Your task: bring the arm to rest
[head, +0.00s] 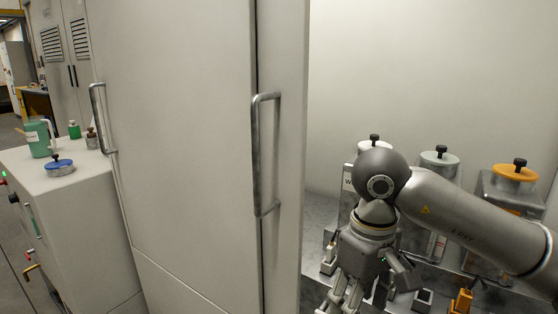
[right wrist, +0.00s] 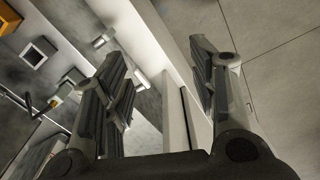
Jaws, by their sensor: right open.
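My right arm (head: 470,225) reaches in from the right in the head view, bent at its grey joint, with the gripper (head: 345,303) hanging down in front of the bay with the canisters. Its fingertips run close to the lower picture edge there. In the right wrist view the right gripper (right wrist: 160,65) is open, its two fingers spread wide with nothing between them. My left gripper is in neither view.
A tall cabinet door with a handle (head: 264,155) stands just left of my right arm. A white side counter (head: 60,190) bears a green jug (head: 38,140) and a blue-lidded container (head: 59,167).

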